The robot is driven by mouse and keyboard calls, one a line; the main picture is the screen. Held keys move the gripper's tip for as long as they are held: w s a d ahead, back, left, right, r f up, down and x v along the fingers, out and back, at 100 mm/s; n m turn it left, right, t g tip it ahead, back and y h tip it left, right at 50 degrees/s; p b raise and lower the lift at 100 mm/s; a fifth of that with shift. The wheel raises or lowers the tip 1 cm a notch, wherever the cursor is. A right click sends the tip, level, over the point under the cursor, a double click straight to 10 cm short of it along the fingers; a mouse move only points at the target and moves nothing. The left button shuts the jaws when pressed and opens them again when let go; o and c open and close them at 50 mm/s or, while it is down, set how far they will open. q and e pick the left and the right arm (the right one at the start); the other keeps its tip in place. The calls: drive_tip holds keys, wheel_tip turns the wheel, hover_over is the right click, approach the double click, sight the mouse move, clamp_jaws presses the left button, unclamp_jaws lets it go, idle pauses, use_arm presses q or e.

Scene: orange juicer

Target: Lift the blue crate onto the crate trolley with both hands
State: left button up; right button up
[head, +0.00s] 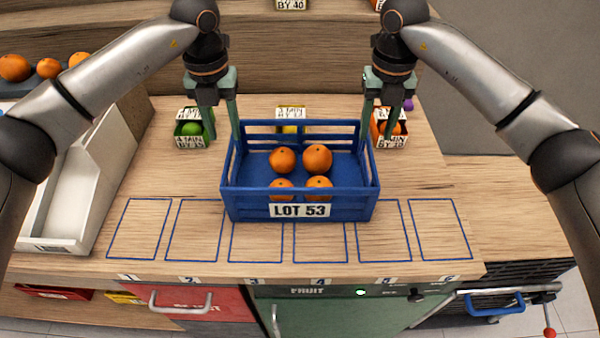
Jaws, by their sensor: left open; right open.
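The blue crate (230,190) stands upright on the wooden counter, with a "LOT 53" label on its front and several oranges (317,157) inside. My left gripper (222,128) is open at the crate's back left corner, one finger reaching down close to the end wall. My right gripper (380,128) is open at the back right corner in the same way. I cannot tell whether any finger touches the crate. No crate trolley can be clearly made out; a dark slatted thing (515,272) shows at the lower right, partly cut off.
Small boxes stand behind the crate: a green one with a green fruit (191,129) at left, an orange one (390,135) at right. A white tray (75,195) lies at left. Blue outlined, numbered squares (438,230) mark the counter's front.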

sight(234, 168)
use_arm(q)
wheel_tip(234, 168, down, 11)
drive_tip(key=shift+r, duration=0.1)
use_arm(e)
wheel_tip(234, 168, down, 11)
use_arm(q)
clamp_jaws()
use_arm(e)
clamp_jaws()
use_arm(q)
drive_tip(key=shift+r, duration=0.1)
use_arm(e)
drive_tip(key=shift+r, duration=0.15)
idle(0.7)
